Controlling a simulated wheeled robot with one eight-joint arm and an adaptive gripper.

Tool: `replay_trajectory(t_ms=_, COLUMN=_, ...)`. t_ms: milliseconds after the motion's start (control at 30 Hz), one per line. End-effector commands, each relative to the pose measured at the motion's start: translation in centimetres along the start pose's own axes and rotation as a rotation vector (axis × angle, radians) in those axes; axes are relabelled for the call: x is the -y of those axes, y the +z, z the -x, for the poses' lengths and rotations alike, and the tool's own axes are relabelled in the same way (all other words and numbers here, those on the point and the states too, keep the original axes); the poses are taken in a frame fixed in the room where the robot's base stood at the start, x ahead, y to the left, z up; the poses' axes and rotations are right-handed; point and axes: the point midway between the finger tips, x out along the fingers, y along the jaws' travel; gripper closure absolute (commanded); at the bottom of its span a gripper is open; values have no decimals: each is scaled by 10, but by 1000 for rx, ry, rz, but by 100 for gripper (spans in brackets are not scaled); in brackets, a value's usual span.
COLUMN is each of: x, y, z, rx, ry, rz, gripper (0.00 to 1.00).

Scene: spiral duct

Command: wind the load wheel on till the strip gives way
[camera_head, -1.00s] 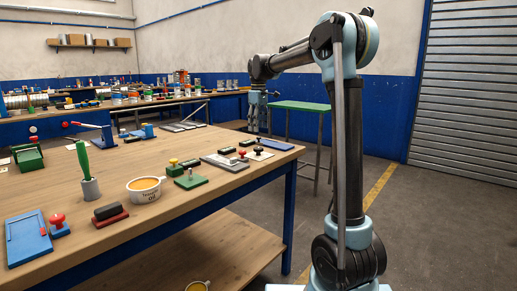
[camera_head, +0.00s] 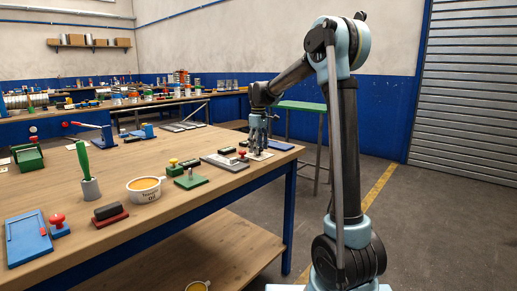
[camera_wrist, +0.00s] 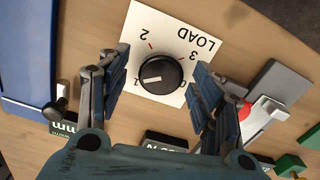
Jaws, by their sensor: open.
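The load wheel (camera_wrist: 160,74) is a round black knob on a white card (camera_wrist: 170,22) marked LOAD, with numbers around it. Its white pointer line points left in the wrist view, roughly towards a partly hidden mark. My gripper (camera_wrist: 160,66) is open, one finger on each side of the wheel, with gaps between fingers and knob. In the head view my gripper (camera_head: 258,150) is low over the card at the table's far right corner and hides the wheel. I cannot make out the strip.
Two dark readouts, marked mm (camera_wrist: 64,126) and N (camera_wrist: 166,142), lie near the card. A grey block (camera_wrist: 278,82) and a red-and-white part (camera_wrist: 265,113) are on the right. A blue plate (camera_wrist: 28,55) is on the left. Wooden table (camera_head: 215,143) surrounds them.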

Motion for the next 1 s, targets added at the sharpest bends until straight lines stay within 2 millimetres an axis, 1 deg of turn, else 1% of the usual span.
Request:
replay_trajectory(t_ms=33, x=0, y=0, z=0, rx=0, ry=0, rz=0, gripper=41)
replay_trajectory(t_ms=67, x=0, y=0, z=0, rx=0, ry=0, rz=0, gripper=47)
replay_trajectory(t_ms=100, x=0, y=0, z=0, rx=0, ry=0, rz=0, gripper=56)
replay_trajectory(t_ms=167, x=0, y=0, z=0, rx=0, ry=0, rz=0, gripper=70)
replay_trajectory(t_ms=200, x=0, y=0, z=0, rx=0, ry=0, rz=0, gripper=79)
replay_trajectory(t_ms=233, x=0, y=0, z=0, rx=0, ry=0, rz=0, gripper=85)
replay_trajectory(t_ms=467, x=-1, y=0, z=0, rx=0, ry=1, rz=-7, gripper=85)
replay_trajectory(t_ms=633, x=-1, y=0, z=0, rx=0, ry=1, rz=-49, gripper=85)
replay_trajectory(t_ms=767, x=-1, y=0, z=0, rx=0, ry=2, rz=-118, gripper=85)
replay_trajectory(t_ms=1000, x=-2, y=0, z=0, rx=-1, ry=2, rz=-310, gripper=85)
